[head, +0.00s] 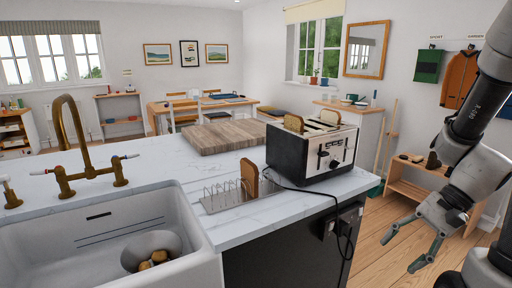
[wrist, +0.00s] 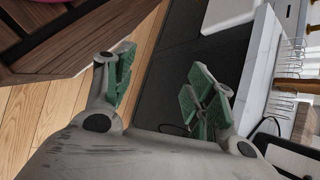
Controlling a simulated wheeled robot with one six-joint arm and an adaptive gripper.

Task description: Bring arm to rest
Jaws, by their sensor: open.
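My arm hangs at the right of the head view, its elbow up and the wrist low. My gripper (head: 398,250) is open and empty, with its fingers apart over the wooden floor, to the right of the counter. In the wrist view the two green-padded fingers of my gripper (wrist: 160,90) are wide apart with nothing between them. Behind them are the floor and the dark front of the counter.
A toaster (head: 315,151) with bread in its slots stands at the counter's right end. A wire rack (head: 220,197) holds one slice. A cutting board (head: 225,136), a sink (head: 190,240) and a brass tap (head: 68,140) are farther left. A low wooden bench (head: 402,192) stands behind my gripper.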

